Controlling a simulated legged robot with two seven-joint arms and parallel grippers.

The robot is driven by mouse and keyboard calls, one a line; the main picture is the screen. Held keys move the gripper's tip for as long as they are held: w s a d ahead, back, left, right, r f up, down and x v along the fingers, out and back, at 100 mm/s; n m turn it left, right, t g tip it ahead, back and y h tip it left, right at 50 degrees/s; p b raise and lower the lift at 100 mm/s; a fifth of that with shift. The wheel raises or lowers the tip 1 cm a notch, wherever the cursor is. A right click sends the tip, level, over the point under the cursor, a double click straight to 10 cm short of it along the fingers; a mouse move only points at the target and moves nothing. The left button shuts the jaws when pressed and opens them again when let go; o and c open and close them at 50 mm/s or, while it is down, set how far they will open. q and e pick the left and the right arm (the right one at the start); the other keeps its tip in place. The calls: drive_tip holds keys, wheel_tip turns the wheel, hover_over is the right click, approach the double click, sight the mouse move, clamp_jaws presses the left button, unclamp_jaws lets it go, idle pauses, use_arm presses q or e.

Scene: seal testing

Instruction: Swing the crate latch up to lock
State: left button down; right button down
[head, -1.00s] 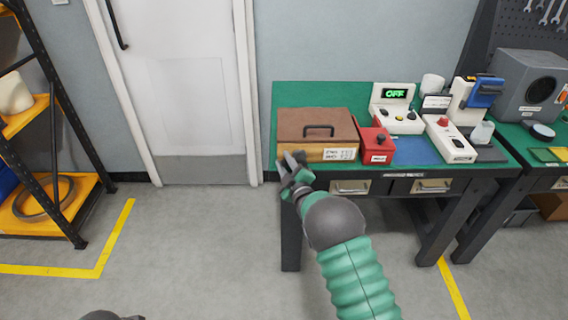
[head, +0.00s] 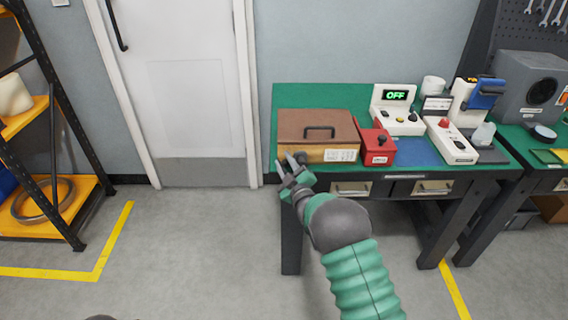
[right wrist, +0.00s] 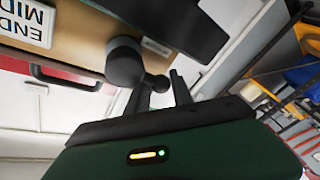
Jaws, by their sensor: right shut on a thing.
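The crate (head: 312,127) has a brown lid with a dark handle and a tan wooden front with a white label. It stands on the left part of the green workbench. A dark latch with a round pivot (right wrist: 124,62) and a small ball end is at the crate's wall in the right wrist view. My right gripper (head: 287,163) is at the crate's front left corner. In the right wrist view its dark fingers (right wrist: 157,84) are on either side of the ball end, shut on the latch. The latch's exact angle is hard to tell. My left gripper does not show.
A red box (head: 377,147) stands right beside the crate. A white device with an OFF display (head: 396,96) and other test devices stand farther right on the workbench (head: 292,93). Drawers are below the top. The floor left of the bench is clear.

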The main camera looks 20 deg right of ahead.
drive_tip(key=shift+d+f, duration=0.25)
idle(0.7)
drive_tip(key=c, duration=1.3)
unclamp_jaws()
drive_tip(key=shift+c, duration=0.2)
drive_tip(key=shift+o, duration=0.7)
drive_tip(key=shift+r, duration=0.15)
drive_tip(key=shift+s, duration=0.1)
drive_tip(key=s+d+p, duration=0.1)
drive_tip(key=s, duration=1.8)
drive_tip(key=shift+s, duration=0.15)
